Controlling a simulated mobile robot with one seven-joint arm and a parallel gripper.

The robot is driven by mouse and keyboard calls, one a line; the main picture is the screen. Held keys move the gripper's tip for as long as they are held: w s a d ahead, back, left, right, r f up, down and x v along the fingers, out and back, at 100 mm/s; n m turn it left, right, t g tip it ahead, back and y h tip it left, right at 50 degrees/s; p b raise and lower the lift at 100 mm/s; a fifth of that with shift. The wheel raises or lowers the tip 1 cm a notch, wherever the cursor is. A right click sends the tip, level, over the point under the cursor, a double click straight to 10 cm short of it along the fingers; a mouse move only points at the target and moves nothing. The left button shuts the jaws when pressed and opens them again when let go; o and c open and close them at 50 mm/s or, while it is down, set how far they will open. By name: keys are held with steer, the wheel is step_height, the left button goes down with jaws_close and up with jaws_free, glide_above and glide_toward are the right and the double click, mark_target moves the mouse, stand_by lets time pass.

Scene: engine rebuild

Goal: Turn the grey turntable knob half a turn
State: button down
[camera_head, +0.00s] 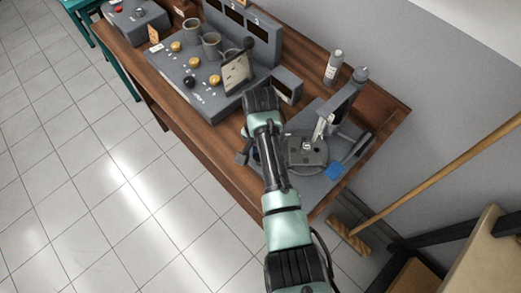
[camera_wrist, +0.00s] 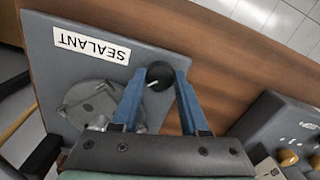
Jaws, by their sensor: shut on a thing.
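The turntable knob (camera_wrist: 159,75) is a dark round knob with a pale pointer line, seen in the wrist view at the edge of the grey sealant station. My gripper (camera_wrist: 161,77) has its two blue fingers shut on it, one on each side. The pointer line runs toward the lower left in that view. The round grey turntable (camera_wrist: 92,103) lies left of the fingers, partly hidden by the gripper body; it also shows in the head view (camera_head: 305,151). In the head view my arm hides most of the knob area.
A white SEALANT label (camera_wrist: 92,45) is on the station plate. A sealant post (camera_head: 341,105) stands over the turntable, with a blue pad (camera_head: 335,170) in front. A grey bottle (camera_head: 333,67) is behind.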

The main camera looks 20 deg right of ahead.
steer(key=m+p, duration=0.1)
steer(key=m, duration=0.2)
steer(key=shift+r+m, duration=0.15)
steer(key=shift+m, duration=0.25)
steer(key=m+p, duration=0.1)
steer(key=m, duration=0.2)
steer(key=shift+w+m, duration=0.1)
steer(key=shift+m, duration=0.2)
steer(key=m, duration=0.6)
steer(key=shift+p, duration=0.3)
steer(key=m, duration=0.7)
steer(key=shift+d+m, duration=0.1)
steer(key=shift+m, duration=0.2)
steer(key=m, duration=0.6)
steer(key=shift+c, duration=2.1)
jaws_free()
